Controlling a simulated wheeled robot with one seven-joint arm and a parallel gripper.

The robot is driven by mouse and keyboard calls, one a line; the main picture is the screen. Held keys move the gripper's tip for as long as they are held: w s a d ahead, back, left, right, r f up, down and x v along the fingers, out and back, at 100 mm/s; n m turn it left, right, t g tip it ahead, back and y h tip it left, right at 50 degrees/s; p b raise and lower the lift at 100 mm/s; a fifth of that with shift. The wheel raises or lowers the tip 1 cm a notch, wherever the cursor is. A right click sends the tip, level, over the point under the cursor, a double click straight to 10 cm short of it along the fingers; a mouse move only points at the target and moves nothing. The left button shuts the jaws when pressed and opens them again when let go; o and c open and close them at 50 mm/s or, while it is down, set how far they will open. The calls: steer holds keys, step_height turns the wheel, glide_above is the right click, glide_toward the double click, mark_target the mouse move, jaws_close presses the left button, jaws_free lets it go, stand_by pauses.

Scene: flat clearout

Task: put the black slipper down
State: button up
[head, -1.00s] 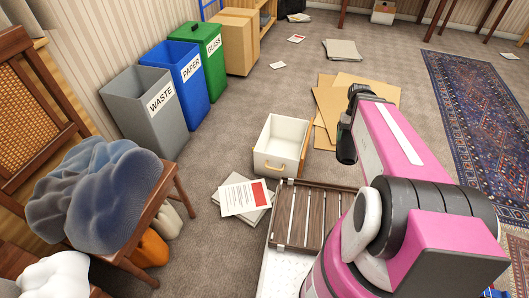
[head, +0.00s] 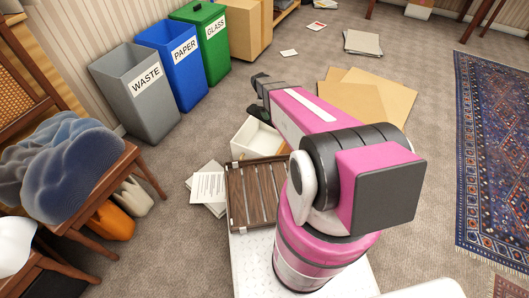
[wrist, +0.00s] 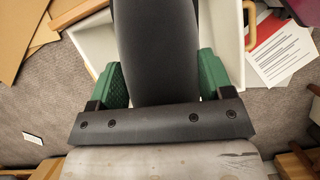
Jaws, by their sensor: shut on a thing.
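My gripper (wrist: 162,80) is shut on the black slipper (wrist: 155,40), a dark, smooth shape held between its two green fingers in the wrist view. The slipper's far end runs out of the top of that view. In the head view my gripper (head: 254,110) is small and dark at the end of my pink arm, held in the air near the white drawer box; the slipper cannot be made out clearly there.
The white drawer box (head: 249,143) lies beneath and beside the held slipper, with papers (head: 207,187) to its left. Flat cardboard (head: 372,105) lies to the right. Waste (head: 145,98), paper (head: 176,65) and glass (head: 206,43) bins stand left. A patterned rug (head: 495,150) lies far right.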

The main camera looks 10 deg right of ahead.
steer(key=n, duration=0.2)
glide_above(268, 152)
steer(key=shift+h, duration=0.3)
step_height(268, 152, down, 6)
steer(key=shift+r, duration=0.15)
steer(key=shift+f, duration=13.25)
steer(key=shift+f, duration=0.2)
steer(key=o, duration=1)
